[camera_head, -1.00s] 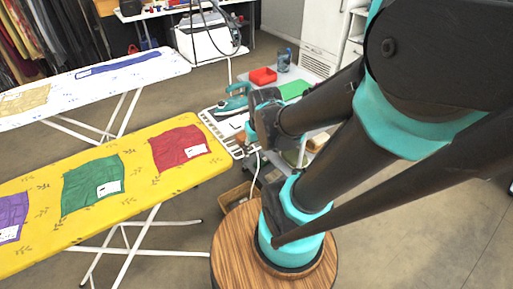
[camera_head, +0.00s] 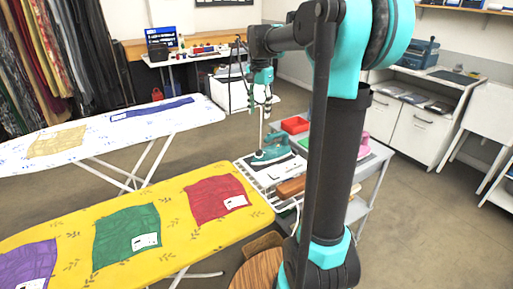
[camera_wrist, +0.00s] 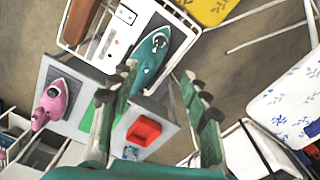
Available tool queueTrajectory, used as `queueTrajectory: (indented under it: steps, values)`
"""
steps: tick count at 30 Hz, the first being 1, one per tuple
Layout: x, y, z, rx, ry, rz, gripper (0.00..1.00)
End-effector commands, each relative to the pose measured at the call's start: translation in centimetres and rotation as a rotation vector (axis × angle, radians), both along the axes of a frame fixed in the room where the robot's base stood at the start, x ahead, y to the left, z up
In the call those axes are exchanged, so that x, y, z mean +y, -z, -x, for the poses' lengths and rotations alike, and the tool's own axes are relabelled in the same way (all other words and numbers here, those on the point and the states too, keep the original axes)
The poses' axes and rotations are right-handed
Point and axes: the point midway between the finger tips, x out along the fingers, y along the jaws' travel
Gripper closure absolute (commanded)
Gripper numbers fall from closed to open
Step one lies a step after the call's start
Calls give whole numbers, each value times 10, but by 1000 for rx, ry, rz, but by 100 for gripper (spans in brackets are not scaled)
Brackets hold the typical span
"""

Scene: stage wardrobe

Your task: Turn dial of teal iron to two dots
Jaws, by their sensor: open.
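The teal iron (camera_head: 272,150) rests on the rack at the end of the yellow ironing board. It also shows in the wrist view (camera_wrist: 146,66), seen from above with its nose pointing up. A small pale mark sits near its front, but the dial's setting and its dots are too small to read. My gripper (camera_head: 262,108) is above the iron with its fingers pointing down. In the wrist view my gripper (camera_wrist: 160,78) has its two fingers wide apart, with nothing held between them. It is apart from the iron.
A red tray (camera_head: 295,125) and a pink iron (camera_head: 364,147) share the cart. A brown wooden block (camera_head: 291,188) lies near the teal iron. The yellow board (camera_head: 170,195) carries purple, green and red cloths. A white-and-blue board (camera_head: 90,150) stands behind.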

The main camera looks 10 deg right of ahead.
Motion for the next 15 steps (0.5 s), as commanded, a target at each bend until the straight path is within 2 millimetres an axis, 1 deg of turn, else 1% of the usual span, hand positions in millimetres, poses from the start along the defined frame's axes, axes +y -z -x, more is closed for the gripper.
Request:
queueTrajectory:
  steps: [2,5,8,15]
  values:
    - [0,4,-1,3,5,0,53]
    - [0,15,-1,1,4,0,53]
    - [0,33,-1,1,4,0,53]
    - [0,81,-1,1,3,-1,53]
